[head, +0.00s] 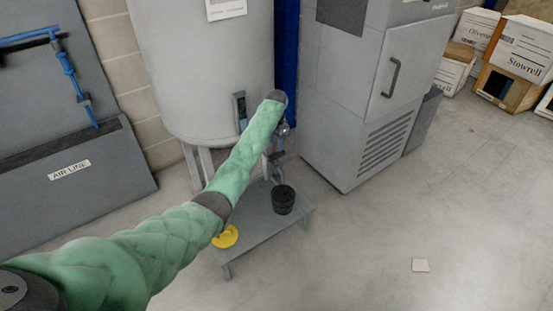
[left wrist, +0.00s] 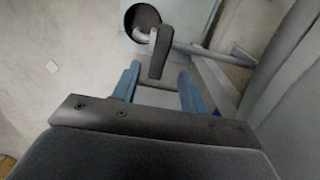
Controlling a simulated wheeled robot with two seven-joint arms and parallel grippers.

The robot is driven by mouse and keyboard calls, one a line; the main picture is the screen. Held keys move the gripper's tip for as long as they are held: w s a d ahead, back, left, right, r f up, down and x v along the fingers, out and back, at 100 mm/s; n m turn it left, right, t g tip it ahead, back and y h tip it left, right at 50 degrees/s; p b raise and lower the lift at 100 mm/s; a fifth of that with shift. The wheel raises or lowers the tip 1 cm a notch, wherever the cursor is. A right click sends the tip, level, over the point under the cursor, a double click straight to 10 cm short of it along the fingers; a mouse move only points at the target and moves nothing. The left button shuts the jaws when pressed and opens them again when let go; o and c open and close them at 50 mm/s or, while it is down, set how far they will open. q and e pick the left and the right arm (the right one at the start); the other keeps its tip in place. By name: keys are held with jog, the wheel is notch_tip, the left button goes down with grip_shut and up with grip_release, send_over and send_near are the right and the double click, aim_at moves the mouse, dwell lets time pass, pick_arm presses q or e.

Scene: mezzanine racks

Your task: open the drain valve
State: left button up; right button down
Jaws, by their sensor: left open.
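The drain valve shows in the left wrist view as a dark lever (left wrist: 160,52) beside a bent metal spout (left wrist: 143,34). The spout is over a round black cup (left wrist: 140,14), which also stands on the low grey stand in the head view (head: 284,201). My left gripper (left wrist: 159,70) is open, its two blue fingers apart, with the lever's free end showing between the fingertips. I cannot tell whether they touch it. In the head view my left gripper (head: 277,172) is small, above the cup; the valve there is hard to make out. My right gripper is not in view.
A large grey tank (head: 205,70) stands above the low stand (head: 255,225). A yellow disc (head: 225,237) lies on the stand. A grey cabinet (head: 365,95) is close on the right. An AIR LINE panel (head: 70,171) is at left. Open floor lies at front right.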

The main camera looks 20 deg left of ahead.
aim_at(276, 154)
pick_arm(q)
jog(key=shift+f, duration=3.9)
grip_shut()
